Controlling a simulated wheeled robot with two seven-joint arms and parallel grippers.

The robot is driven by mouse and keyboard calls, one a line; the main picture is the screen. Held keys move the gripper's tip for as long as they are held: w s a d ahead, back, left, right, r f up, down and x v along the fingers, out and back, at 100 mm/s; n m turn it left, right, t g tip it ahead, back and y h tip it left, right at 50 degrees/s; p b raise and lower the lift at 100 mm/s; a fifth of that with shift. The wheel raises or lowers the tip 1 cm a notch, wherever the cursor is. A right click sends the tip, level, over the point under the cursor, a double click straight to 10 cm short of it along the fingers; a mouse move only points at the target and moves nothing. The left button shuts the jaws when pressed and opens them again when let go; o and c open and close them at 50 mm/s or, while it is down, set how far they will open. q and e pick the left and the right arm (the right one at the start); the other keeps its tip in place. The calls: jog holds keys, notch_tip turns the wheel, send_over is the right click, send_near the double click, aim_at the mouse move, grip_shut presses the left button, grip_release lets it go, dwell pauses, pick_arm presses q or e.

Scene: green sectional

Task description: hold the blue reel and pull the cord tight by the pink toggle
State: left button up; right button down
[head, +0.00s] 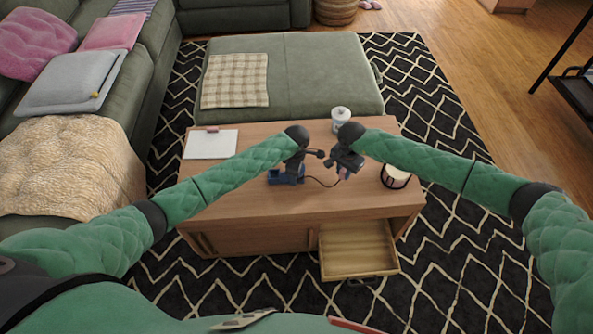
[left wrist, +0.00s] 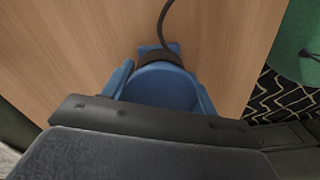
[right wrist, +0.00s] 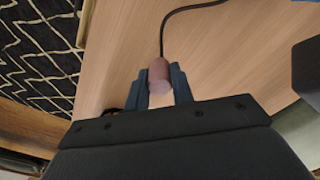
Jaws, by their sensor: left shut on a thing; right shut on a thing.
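The blue reel (head: 285,179) is low over the wooden table, left of its middle. My left gripper (head: 293,171) is shut on it; the left wrist view shows the reel (left wrist: 165,86) close up, the dark cord (left wrist: 163,25) leaving its far end. My right gripper (head: 345,170) is shut on the pink toggle (head: 347,175), to the right of the reel. In the right wrist view the toggle (right wrist: 158,75) sits between the two fingertips, with the cord leading away from its end. Between the grippers the cord (head: 325,185) bends in a curve and is not straight.
The wooden table (head: 250,206) has an open drawer (head: 357,249) at its front right. A candle jar (head: 395,177) stands just right of my right gripper, a lidded white jar (head: 340,117) behind. A white clipboard (head: 210,144) lies at the back left.

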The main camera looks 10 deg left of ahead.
jog(key=shift+f, duration=2.05)
jog(key=c, duration=1.1)
grip_release()
notch_tip(320, 180, up, 12)
pick_arm(q)
jog(key=o, duration=1.1)
